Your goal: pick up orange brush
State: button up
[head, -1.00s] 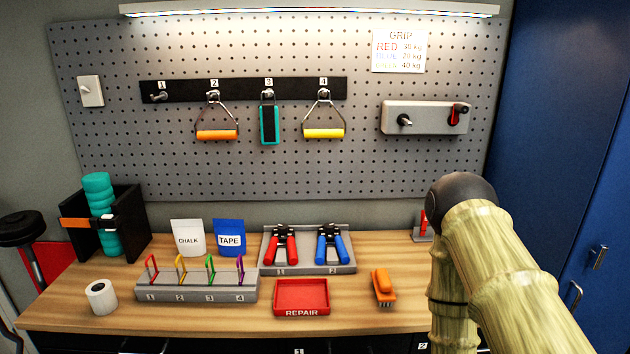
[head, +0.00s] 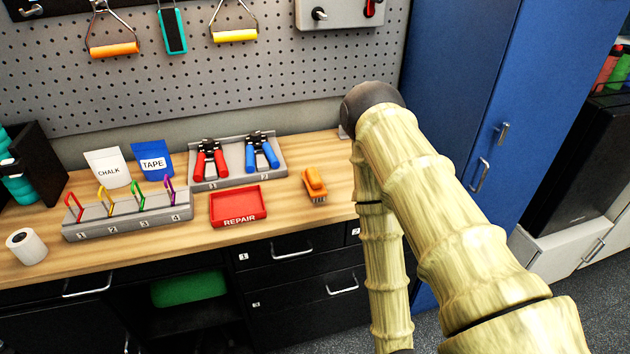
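The orange brush (head: 314,185) lies on the wooden bench top, to the right of the red repair tray and left of my arm. Its orange handle is on top and its bristles show at the lower front side. My arm stands on the right of the head view, bent at a dark joint above the bench's right end. My gripper is not visible in this view. Nothing visible touches the brush.
A red REPAIR tray (head: 238,221) sits left of the brush. Behind it a grey stand (head: 231,178) holds red and blue hand grips. A numbered grey rack (head: 127,222) stands farther left. Blue cabinets (head: 470,100) rise on the right. Bare wood surrounds the brush.

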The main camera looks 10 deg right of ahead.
aim_at(315, 186)
jog(key=k, duration=0.5)
jog(key=u, duration=1.45)
jog(key=i, duration=1.15)
jog(key=z, duration=2.05)
